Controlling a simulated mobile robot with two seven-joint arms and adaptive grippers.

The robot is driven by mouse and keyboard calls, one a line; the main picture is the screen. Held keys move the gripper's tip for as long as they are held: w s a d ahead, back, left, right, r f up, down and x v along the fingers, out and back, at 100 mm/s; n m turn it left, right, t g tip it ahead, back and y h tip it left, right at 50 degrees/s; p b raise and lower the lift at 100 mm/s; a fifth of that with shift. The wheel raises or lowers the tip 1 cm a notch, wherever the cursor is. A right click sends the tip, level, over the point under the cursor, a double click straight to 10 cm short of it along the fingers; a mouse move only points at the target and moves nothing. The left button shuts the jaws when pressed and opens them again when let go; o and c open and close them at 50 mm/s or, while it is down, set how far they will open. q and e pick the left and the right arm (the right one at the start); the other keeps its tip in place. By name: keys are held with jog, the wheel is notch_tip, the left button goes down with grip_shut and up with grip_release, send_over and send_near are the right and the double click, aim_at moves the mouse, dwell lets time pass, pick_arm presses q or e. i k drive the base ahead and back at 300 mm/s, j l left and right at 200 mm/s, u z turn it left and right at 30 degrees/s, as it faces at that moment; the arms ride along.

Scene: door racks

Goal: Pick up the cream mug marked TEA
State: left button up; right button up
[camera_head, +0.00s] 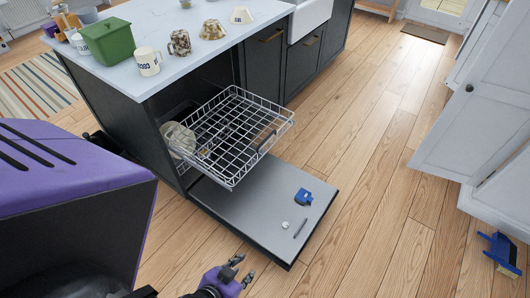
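A cream mug (148,62) with dark lettering stands upright near the front edge of the island counter; its word is too small to read surely. A second small cream cup (241,15) with dark letters is farther back on the counter, seemingly upside down. I cannot tell that either reads TEA. My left gripper (246,271), purple with dark fingers, is low at the bottom of the view, over the floor in front of the open dishwasher door. Its fingers are apart and empty, far from the mugs. My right gripper does not show.
The dishwasher door (235,200) is down, with its wire rack (228,130) pulled out above it. A blue item (303,197) and small things lie on the door. A green box (108,40) and brown patterned mugs (179,43) share the counter.

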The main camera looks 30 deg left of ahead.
aim_at(181, 41)
jog(key=u, duration=1.6)
jog(key=i+j+z, duration=0.3)
jog(key=i+j, duration=0.05)
jog(key=j, duration=0.05)
